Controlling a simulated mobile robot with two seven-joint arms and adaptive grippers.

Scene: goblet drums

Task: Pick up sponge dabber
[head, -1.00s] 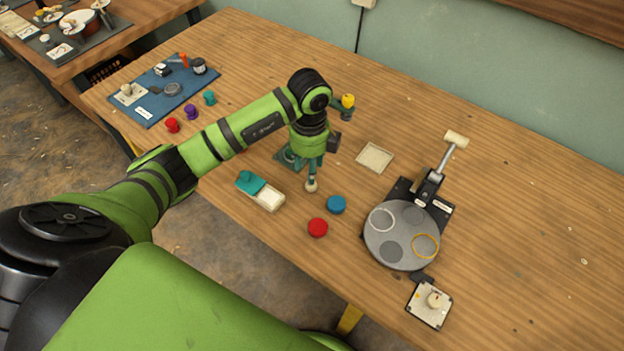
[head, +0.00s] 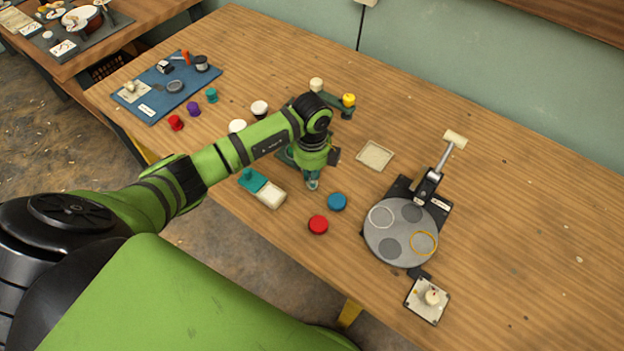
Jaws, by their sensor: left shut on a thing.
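My left gripper (head: 312,183) points down at the middle of the table, between the teal-and-cream block and the blue disc. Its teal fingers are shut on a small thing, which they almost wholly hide. A small cream-topped piece, which looks like the sponge dabber, showed at this spot before, so this is likely what the fingers grip. It is at about table height; I cannot tell whether it touches the wood. My right gripper is not in view.
A teal-and-cream block (head: 263,188) lies left of the gripper. A blue disc (head: 337,201) and a red disc (head: 318,225) lie near it. A grey round plate (head: 400,236) with a lever stands right. A shallow cream tray (head: 375,155) and a yellow knob (head: 348,100) are behind.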

